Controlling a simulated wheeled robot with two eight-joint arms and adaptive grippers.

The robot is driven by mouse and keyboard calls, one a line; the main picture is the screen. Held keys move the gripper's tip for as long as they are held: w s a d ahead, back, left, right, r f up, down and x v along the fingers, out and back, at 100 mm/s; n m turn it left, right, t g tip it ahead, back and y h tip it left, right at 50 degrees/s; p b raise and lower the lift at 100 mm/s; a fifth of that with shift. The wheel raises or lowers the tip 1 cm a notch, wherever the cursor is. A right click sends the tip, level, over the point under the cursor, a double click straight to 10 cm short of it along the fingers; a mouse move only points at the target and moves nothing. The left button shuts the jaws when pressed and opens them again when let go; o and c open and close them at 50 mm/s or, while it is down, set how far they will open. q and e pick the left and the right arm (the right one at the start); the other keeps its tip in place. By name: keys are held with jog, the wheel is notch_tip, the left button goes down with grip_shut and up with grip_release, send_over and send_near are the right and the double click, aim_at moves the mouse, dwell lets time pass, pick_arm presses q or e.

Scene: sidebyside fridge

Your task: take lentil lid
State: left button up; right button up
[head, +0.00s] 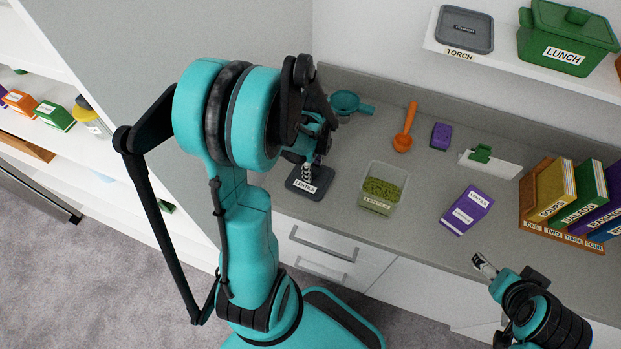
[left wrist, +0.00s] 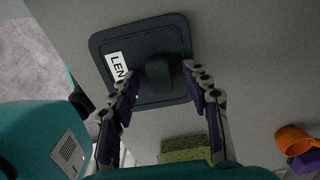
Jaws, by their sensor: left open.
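The lentil lid (head: 309,181) is a dark grey, rounded square lying on the counter, with a white label and a raised knob. In the left wrist view the lid (left wrist: 138,40) shows its knob between and just beyond my fingertips. My left gripper (head: 308,165) is over the lid, and its open fingers (left wrist: 160,85) point down at the knob. I cannot tell if they touch it. The lentil container (head: 374,202), clear with green contents and no lid on it, stands right of the lid. My right gripper (head: 484,265) is at the counter's front edge; its jaw state is unclear.
A purple box (head: 467,211), orange scoop (head: 405,128), teal funnel (head: 350,103), purple sponge (head: 441,136) and a book rack (head: 562,236) stand on the counter (head: 420,235). The shelf above holds a torch box (head: 464,29) and green lunch box (head: 566,38).

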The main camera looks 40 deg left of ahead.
pick_arm(q)
grip_shut()
